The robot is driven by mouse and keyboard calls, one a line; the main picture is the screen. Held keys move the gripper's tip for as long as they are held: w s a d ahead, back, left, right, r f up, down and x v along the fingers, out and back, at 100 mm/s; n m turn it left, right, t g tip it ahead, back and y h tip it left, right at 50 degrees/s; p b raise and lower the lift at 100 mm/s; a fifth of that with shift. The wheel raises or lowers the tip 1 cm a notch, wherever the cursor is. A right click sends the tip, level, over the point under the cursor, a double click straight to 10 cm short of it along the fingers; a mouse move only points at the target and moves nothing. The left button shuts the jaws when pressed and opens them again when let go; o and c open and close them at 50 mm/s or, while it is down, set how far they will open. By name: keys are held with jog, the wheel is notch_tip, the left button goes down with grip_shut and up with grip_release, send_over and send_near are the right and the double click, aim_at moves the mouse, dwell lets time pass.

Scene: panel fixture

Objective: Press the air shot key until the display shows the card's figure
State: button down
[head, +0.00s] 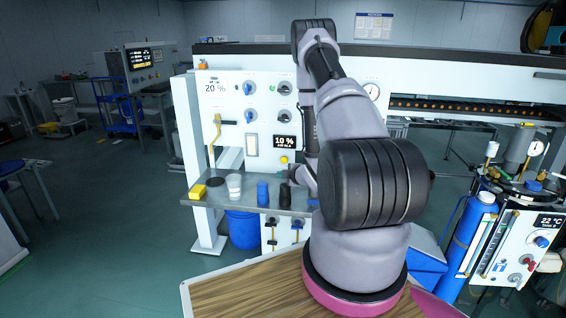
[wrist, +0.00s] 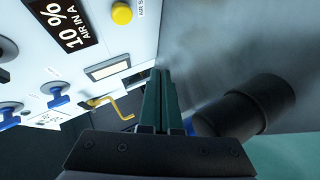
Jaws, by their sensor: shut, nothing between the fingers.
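The panel (head: 232,105) carries a card (head: 216,88) that reads 20 %. The dark display (head: 284,142) reads 10 %, and it also shows in the wrist view (wrist: 66,25) at the upper left. The yellow air shot key (head: 284,159) is a round button just below the display. In the wrist view the key (wrist: 122,13) is at the top, beside a partly cut-off "AIR S" label. My gripper (wrist: 163,75) is shut and empty, its green fingers apart from the key.
A shelf (head: 222,199) below the panel holds a yellow block (head: 197,191), a white cup (head: 234,186) and dark and blue pieces. A black cylinder (wrist: 245,105) is close to the right of my fingers. A yellow lever (head: 217,125) and blue knobs (head: 249,87) stick out.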

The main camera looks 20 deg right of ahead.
aim_at(282, 162)
jog(key=shift+w+d, duration=0.85)
jog(key=shift+w, duration=0.35)
jog(key=shift+w+d, duration=0.8)
jog(key=shift+w, duration=0.45)
jog(key=shift+w+d, duration=0.85)
jog(key=shift+w, duration=0.35)
jog(key=shift+w+d, duration=0.1)
jog(key=shift+w+d, duration=0.15)
jog(key=shift+w, duration=0.1)
jog(key=shift+w+d, duration=0.35)
jog(key=shift+w, duration=0.1)
dwell(0.6)
jog(key=shift+s+a, duration=0.6)
jog(key=shift+s, duration=0.2)
jog(key=shift+s+a, duration=0.7)
jog(key=shift+s, duration=0.35)
jog(key=shift+s+a, duration=0.7)
jog(key=shift+s, duration=0.35)
